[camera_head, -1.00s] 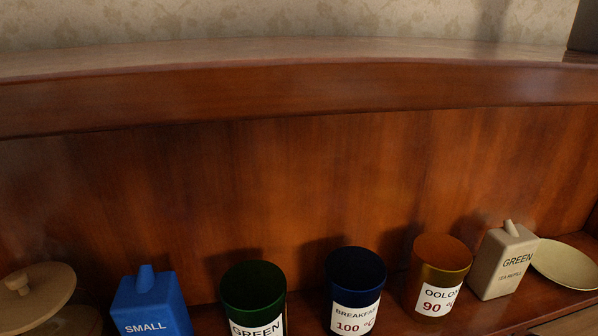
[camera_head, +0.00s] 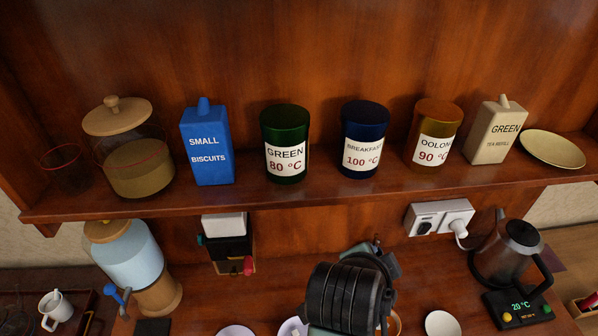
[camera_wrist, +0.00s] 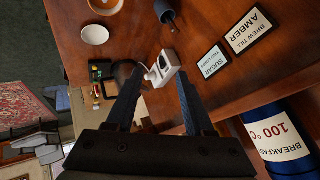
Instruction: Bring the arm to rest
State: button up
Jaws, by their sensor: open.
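My gripper (camera_wrist: 160,78) shows in the wrist view with its two dark fingers spread apart. No object is held between them. A white wall socket (camera_wrist: 163,66) shows beyond the fingertips. In the head view my arm rises at the bottom centre, in front of the counter and below the shelf's front edge; its black wrist part hides what is behind it, and the fingers are not clear there.
The shelf (camera_head: 300,196) holds several canisters, including a blue BREAKFAST one (camera_head: 364,140), which is close by at lower right in the wrist view (camera_wrist: 275,135). Below stand a kettle (camera_head: 508,250), a blue-and-wood dispenser (camera_head: 130,260), bowls and a mug (camera_head: 55,308).

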jog(key=w+a+r+n+t+b, duration=0.15)
jog(key=r+t, duration=0.25)
jog(key=r, duration=0.4)
jog(key=w+a+r+n+t+y, duration=0.1)
jog(key=w+a+r+n+t, duration=0.15)
jog(key=r, duration=0.55)
jog(key=w+a+r+n+t+b, duration=0.1)
jog(key=w+a+r+n+t, duration=0.2)
jog(key=r, duration=0.5)
jog(key=s+a+r+n+t+y, duration=0.1)
jog(key=s+a+r+n+t, duration=0.1)
jog(key=r, duration=0.5)
jog(key=s+a+r+n+t+y, duration=0.1)
jog(key=s+a+r+n+t, duration=0.1)
jog(key=s+r+t, duration=0.3)
jog(key=s+a+r+n+t+y+b, duration=0.1)
jog(key=s+a+r+n+t, duration=0.1)
jog(key=s+r, duration=0.4)
notch_tip(320, 180, up, 3)
jog(key=shift+a+f+n+t+y, duration=0.2)
jog(key=shift+n+t+y, duration=0.2)
jog(key=shift+n+t, duration=0.55)
jog(key=shift+c, duration=0.2)
jog(key=shift+d, duration=0.15)
